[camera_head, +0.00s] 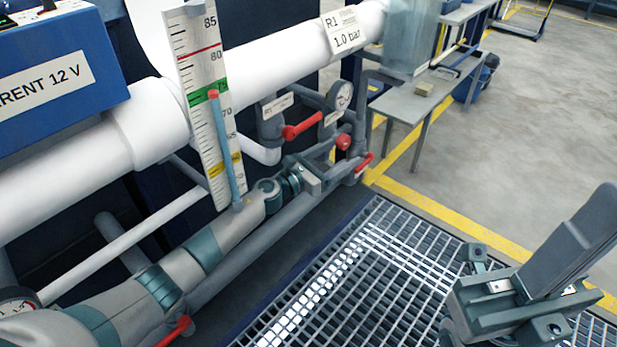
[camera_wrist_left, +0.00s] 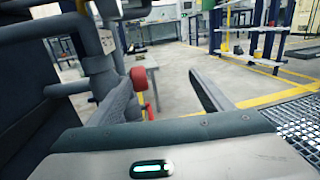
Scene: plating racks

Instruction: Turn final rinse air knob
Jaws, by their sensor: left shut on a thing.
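A round red knob (camera_head: 343,141) sits on the grey pipework below a pressure gauge (camera_head: 341,96). My left gripper (camera_head: 333,162) is at this pipework, with its fingers at the knob. In the left wrist view the red knob (camera_wrist_left: 138,78) shows against the left finger, and the gap between the fingers (camera_wrist_left: 163,82) looks wide. The gripper is shut on the knob, though the contact on its other side is not clear. My right gripper (camera_head: 515,295) is at the lower right over the floor grating, away from the pipes; its finger opening is unclear.
Red lever handles (camera_head: 303,129) and (camera_head: 364,162) flank the knob closely. A white pipe (camera_head: 270,75) labelled R1 1.0 bar runs above. A grey bench (camera_head: 405,105) is behind. The grating (camera_head: 330,285) is clear.

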